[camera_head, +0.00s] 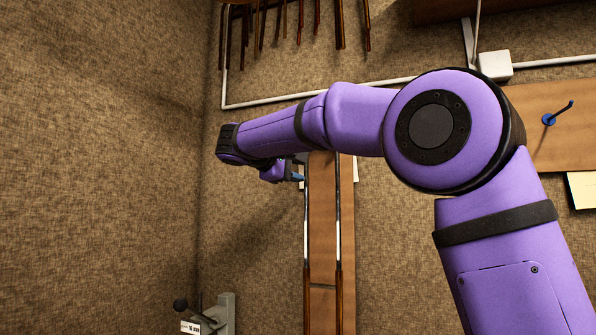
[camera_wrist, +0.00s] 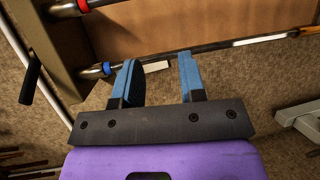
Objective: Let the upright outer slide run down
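The upright slide shows in the head view as two parallel tubes in front of a narrow wooden board (camera_head: 322,220). The inner tubes (camera_head: 338,215) are silvery, and the brass outer slide (camera_head: 338,300) covers their lower part and runs out of frame. My gripper (camera_head: 298,176) is at the left tube, near the board's top. In the wrist view my gripper (camera_wrist: 160,65) is open with two blue-padded fingers apart. One tube passes across their tips; contact cannot be told. Blue (camera_wrist: 107,68) and red (camera_wrist: 83,5) collars mark the tubes' ends. The brass slide (camera_wrist: 308,30) starts at the far right.
A grey bracket (camera_head: 226,312) with a black knob and a label stands at lower left. Several dark rods (camera_head: 285,25) hang at the top. A wooden panel (camera_head: 530,120) with a blue peg (camera_head: 549,119) is at right. The carpeted wall left of my gripper is clear.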

